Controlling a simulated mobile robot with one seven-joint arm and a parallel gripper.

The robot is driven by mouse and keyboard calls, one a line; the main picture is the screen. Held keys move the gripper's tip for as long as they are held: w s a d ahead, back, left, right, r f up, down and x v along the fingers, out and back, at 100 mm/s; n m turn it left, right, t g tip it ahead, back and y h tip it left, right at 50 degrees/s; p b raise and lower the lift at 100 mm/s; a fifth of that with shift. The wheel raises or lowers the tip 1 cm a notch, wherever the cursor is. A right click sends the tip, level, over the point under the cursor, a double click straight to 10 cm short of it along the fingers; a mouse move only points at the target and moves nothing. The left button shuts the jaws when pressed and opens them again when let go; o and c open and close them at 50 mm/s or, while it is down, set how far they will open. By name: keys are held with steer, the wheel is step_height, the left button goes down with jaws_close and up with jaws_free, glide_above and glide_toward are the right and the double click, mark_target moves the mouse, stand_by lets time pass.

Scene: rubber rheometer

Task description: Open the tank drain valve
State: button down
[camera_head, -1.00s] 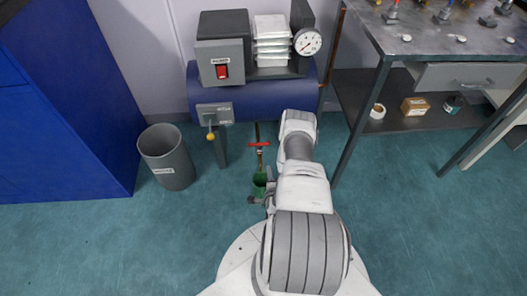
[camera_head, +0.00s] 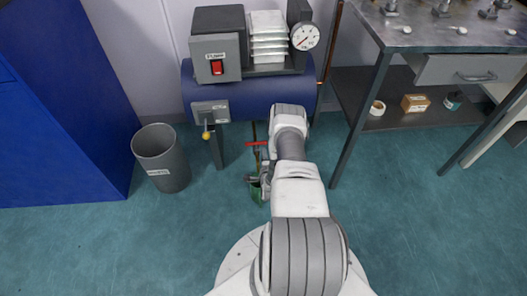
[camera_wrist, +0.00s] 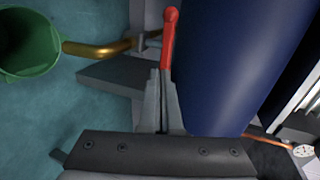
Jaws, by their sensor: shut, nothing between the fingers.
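The tank (camera_head: 240,97) is a dark blue cylinder by the wall; its side fills the middle of the wrist view (camera_wrist: 225,55). The drain valve's red handle (camera_head: 257,143) shows below it, and in the wrist view the handle (camera_wrist: 170,38) lies straight beyond my fingertips. My gripper (camera_wrist: 163,75) is shut with nothing in it. Its tips look close to the handle's near end; I cannot tell whether they touch. In the head view my gripper (camera_head: 254,180) is partly hidden by my arm. A brass pipe (camera_wrist: 98,49) leads toward a green bucket (camera_wrist: 30,42).
A grey bin (camera_head: 165,165) stands left of the tank. A metal bench (camera_head: 375,65) with a lower shelf stands at the right. A blue cabinet (camera_head: 60,110) is at the left. A control box with a red switch (camera_head: 217,67) sits above the tank.

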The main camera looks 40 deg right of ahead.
mark_target(256, 145)
steer(key=shift+w+d+r+b, duration=0.15)
steer(key=shift+w+d, duration=0.25)
steer(key=shift+w, duration=0.25)
steer(key=shift+w+d+f+b, duration=0.15)
steer(key=shift+w+d, duration=0.2)
steer(key=shift+w, duration=0.25)
steer(key=shift+s+r, duration=0.1)
